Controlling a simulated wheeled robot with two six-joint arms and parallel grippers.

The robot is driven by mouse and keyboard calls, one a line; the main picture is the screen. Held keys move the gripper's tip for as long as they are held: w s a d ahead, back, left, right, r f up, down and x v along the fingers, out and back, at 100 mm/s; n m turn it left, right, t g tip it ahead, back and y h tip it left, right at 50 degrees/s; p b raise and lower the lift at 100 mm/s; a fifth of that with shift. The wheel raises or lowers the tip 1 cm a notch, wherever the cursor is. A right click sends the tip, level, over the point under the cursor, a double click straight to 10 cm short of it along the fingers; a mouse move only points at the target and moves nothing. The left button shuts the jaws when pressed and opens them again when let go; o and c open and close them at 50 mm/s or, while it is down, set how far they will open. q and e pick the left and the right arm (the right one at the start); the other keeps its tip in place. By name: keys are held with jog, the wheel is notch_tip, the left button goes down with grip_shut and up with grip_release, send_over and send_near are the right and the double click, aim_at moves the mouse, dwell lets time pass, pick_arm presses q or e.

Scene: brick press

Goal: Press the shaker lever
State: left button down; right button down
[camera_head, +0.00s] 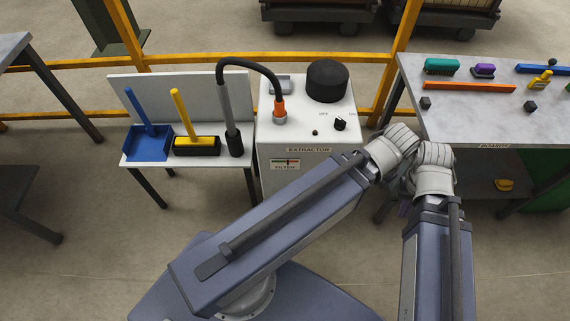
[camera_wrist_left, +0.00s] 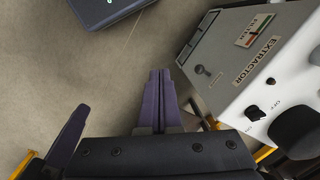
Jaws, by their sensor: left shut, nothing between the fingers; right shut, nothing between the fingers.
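A small dark lever (camera_wrist_left: 202,70) with a rounded knob sticks out of the grey front face of the extractor (camera_wrist_left: 244,61), near the FILTER gauge; I take it to be the shaker lever. In the head view my left arm hides that part of the extractor (camera_head: 280,162). My left gripper (camera_wrist_left: 160,72) is shut and empty, its purple fingers together, apart from the lever and to its left in the wrist view. My right gripper (camera_head: 407,184) is small and partly hidden beside the crossed wrists; it is shut and empty, right of the extractor.
A side table (camera_head: 132,161) left of the extractor holds a blue dustpan, a yellow brush and a hose's black nozzle. A grey workbench (camera_head: 460,115) with coloured pieces stands at right. My two wrists almost touch. A yellow railing (camera_head: 240,57) runs behind.

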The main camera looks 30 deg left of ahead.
dwell(0.5)
pick_arm(q)
jog(key=w+a+f+n+h+b, duration=0.1)
jog(key=w+a+f+n+b, duration=0.8)
jog(key=w, duration=0.5)
jog(key=shift+w+a+n, duration=0.2)
jog(key=shift+a+n, duration=0.6)
jog(key=shift+a, duration=0.45)
jog(key=shift+f, duration=0.15)
notch_tip(320, 180, down, 14)
jog(key=b, duration=1.4)
